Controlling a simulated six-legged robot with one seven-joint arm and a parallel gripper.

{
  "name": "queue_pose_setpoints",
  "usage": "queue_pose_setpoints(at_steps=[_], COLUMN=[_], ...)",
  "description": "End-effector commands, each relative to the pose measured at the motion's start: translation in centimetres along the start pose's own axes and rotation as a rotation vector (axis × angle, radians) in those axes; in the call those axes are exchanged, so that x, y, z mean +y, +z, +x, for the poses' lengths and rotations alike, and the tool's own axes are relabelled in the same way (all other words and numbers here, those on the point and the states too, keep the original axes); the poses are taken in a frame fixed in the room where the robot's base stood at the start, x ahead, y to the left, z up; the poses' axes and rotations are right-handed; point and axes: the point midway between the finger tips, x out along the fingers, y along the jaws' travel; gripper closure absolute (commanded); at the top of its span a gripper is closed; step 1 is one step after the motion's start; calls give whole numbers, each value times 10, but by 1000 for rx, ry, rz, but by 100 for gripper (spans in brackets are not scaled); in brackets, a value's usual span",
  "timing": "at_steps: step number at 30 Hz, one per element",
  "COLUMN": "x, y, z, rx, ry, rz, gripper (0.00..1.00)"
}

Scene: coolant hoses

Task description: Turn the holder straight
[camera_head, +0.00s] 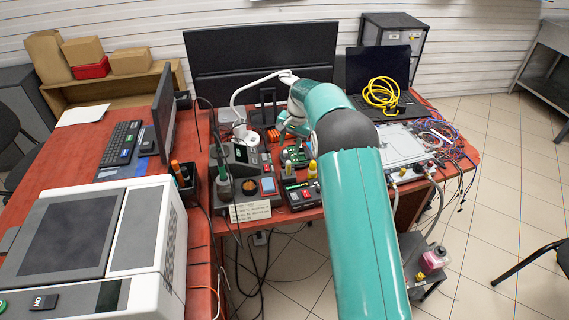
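My teal and white arm reaches forward over the red desk (395,187), and its end bends down near the desk's middle. My gripper (281,125) is small and partly covered by my own arm, so its fingers cannot be made out. A small green circuit board (295,156) sits on a dark stand just below my gripper. I cannot tell which item is the holder; this stand is one candidate. A soldering iron stand (223,186) is another, to the left beside a grey soldering station (246,158). Whether my gripper touches anything is unclear.
A large dark monitor (225,55) stands behind. A laptop (375,75) with a coiled yellow cable (381,94) is at the back right. A silver panel (402,145) and tangled wires (448,138) lie at right. A white-grey machine (140,235) fills the left front.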

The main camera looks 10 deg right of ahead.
Motion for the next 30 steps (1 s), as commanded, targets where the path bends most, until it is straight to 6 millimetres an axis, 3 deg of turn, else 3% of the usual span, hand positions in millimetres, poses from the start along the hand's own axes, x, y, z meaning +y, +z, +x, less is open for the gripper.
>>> queue_pose_setpoints(at_steps=[9, 15, 27, 30], x=[0, 0, 0, 0], y=[0, 0, 0, 0], z=[65, 94, 104, 104], rx=[-2, 0, 2, 2], ry=[1, 0, -1, 0], rz=[-1, -1, -1, -1], gripper=[60, 60, 60, 78])
